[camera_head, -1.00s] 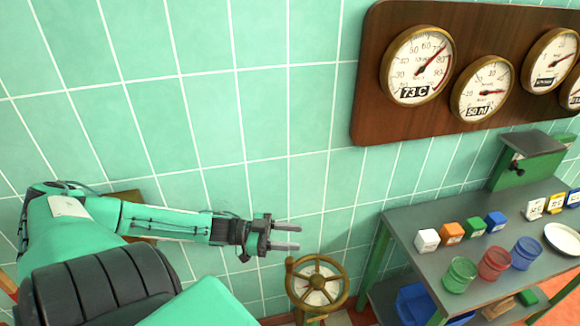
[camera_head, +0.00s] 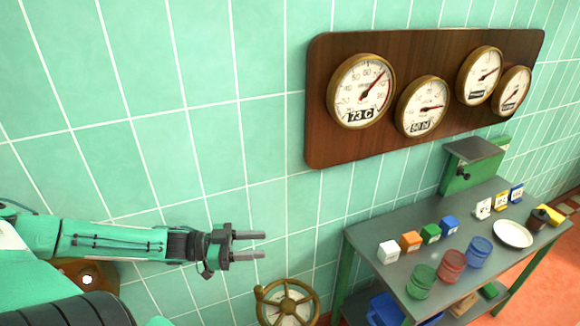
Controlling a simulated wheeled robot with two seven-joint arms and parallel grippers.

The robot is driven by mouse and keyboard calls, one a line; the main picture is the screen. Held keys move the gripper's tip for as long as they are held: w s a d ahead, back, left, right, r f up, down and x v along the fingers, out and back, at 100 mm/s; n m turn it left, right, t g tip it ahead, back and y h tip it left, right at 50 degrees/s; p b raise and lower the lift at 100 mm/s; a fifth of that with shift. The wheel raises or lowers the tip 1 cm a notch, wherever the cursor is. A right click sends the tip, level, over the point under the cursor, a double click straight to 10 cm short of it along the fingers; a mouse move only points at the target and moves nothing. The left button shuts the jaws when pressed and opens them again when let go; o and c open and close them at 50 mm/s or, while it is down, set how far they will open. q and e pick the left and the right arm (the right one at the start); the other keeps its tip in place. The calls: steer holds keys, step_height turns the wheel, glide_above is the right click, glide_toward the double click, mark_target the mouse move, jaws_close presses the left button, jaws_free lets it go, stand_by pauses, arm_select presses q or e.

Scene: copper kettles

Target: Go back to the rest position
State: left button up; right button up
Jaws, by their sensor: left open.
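My left gripper (camera_head: 248,245) is open and empty in the head view. It reaches in from the left at the lower left, with its two grey fingers pointing right and apart. It is in front of the green tiled wall, above and to the left of the brass handwheel (camera_head: 288,303). It touches nothing that I can see. My right gripper is not in the picture.
A wooden board (camera_head: 318,95) with several brass gauges hangs on the wall.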

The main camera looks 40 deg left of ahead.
arm_select(q)
steer(key=s+d+f+n+y, duration=0.2)
steer(key=d+f+n+y, duration=0.15)
steer(key=f+y, duration=0.2)
steer(key=s+d+f+n+y, duration=0.2)
steer(key=d+f+y, duration=0.25)
steer(key=f, duration=0.25)
steer(key=s+d+f+n+g+y, duration=0.2)
steer(key=s+d+n+g+y, duration=0.15)
steer(key=s+d+g, duration=0.7)
steer(key=s+a+f+m+t+p, duration=0.1)
steer(key=s+f, duration=0.1)
steer(key=f, duration=1.3)
steer(key=s+a+f, duration=0.1)
steer(key=f, duration=1.5)
steer(key=s+a+f, duration=0.1)
steer(key=s+f, duration=0.7)
steer(key=s, duration=0.1)
steer(key=s+a+f, duration=0.2)
steer(key=s+f, duration=0.6)
steer(key=s, duration=0.1)
steer(key=shift+s+a+f+g+p, duration=0.25)
steer(key=shift+s+f+g+p, duration=0.1)
steer(key=shift+s+g+p, duration=0.1)
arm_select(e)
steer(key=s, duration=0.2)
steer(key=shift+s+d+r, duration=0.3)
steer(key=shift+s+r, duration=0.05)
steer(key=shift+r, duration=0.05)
